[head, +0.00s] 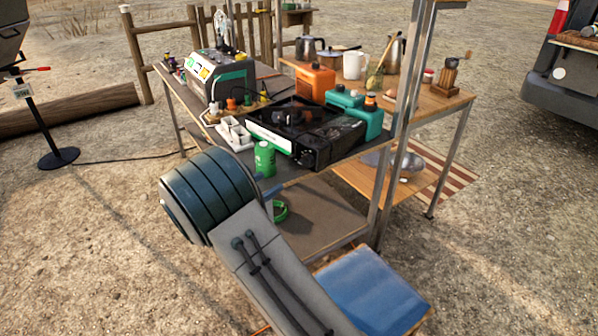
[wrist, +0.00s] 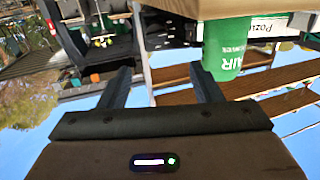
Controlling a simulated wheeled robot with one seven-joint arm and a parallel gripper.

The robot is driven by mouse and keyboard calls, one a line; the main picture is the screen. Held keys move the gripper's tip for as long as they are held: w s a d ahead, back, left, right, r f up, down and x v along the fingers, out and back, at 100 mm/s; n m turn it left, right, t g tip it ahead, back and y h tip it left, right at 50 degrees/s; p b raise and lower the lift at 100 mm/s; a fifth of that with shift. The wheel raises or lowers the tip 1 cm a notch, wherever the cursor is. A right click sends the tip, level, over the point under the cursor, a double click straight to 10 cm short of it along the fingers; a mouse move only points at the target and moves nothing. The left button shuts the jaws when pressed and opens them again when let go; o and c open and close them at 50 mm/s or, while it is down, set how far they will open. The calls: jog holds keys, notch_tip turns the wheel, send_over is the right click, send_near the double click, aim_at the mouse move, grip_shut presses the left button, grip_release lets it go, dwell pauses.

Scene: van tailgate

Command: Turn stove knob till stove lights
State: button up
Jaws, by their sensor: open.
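The black and silver portable stove (head: 325,138) sits on the near workbench in the head view, its burner on top. Its dark round knob (head: 303,157) is on the front face at the near corner. A green can (head: 265,160) stands at the bench edge left of the knob; it also shows in the wrist view (wrist: 226,55), close to the right finger. My gripper (wrist: 160,80) is open, with nothing between its fingers. In the head view the arm mostly hides it, just below the can and bench edge. I cannot make out the knob in the wrist view.
The grey bench top (head: 355,152) stands on metal legs, with an upright post (head: 400,110) right of the stove. A white tray (head: 235,133) is left. A blue box (head: 370,290) is below.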

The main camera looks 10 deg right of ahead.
aim_at(302, 163)
jog(key=shift+h, duration=0.3)
jog(key=x, duration=0.9)
jog(key=b+x, duration=0.1)
jog(key=x, duration=0.3)
jog(key=shift+d+f, duration=0.35)
jog(key=c, duration=1)
jog(key=shift+r, duration=0.15)
